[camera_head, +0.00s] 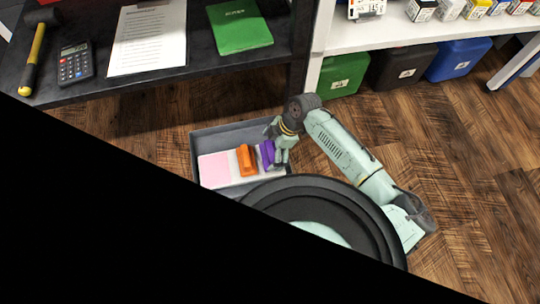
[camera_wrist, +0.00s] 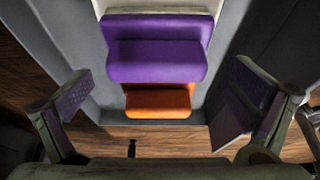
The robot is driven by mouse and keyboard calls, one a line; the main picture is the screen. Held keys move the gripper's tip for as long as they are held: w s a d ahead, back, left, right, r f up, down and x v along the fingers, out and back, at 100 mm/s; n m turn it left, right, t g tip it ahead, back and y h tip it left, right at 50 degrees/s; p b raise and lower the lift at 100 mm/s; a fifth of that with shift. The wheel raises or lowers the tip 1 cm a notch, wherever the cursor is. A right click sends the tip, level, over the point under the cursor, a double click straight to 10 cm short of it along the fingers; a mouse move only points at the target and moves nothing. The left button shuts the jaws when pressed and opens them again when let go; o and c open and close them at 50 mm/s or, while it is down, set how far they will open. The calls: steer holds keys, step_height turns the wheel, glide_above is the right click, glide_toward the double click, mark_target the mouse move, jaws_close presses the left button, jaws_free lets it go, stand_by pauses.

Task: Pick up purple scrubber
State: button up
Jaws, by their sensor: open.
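The purple scrubber (camera_wrist: 155,58) fills the upper middle of the wrist view, a rounded block with a raised part. In the head view the purple scrubber (camera_head: 266,153) lies in a grey tray (camera_head: 240,131), at the right of the orange scrubber (camera_head: 246,160). My gripper (camera_wrist: 158,92) is open, with one finger at each side of the wrist view and nothing between them touching. In the head view my gripper (camera_head: 279,150) is over the tray's right part and hides some of the purple scrubber's right side.
The orange scrubber (camera_wrist: 158,103) shows just below the purple one in the wrist view. A pink pad (camera_head: 215,169) lies at the tray's left. A dark shelf (camera_head: 190,88) stands behind the tray. Bins, one green (camera_head: 345,73), stand back right. Wooden floor is clear at right.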

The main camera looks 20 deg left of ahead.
steer(key=b+x, duration=0.1)
steer(key=x, duration=0.3)
steer(key=shift+w+a+f+b, duration=0.1)
steer(key=shift+f+b, duration=0.25)
steer(key=shift+f, duration=0.05)
steer(key=shift+c, duration=0.4)
steer(key=c, duration=1)
steer(key=shift+r, duration=0.1)
step_height(320, 180, up, 10)
steer(key=p, duration=0.3)
steer(key=shift+p, duration=0.4)
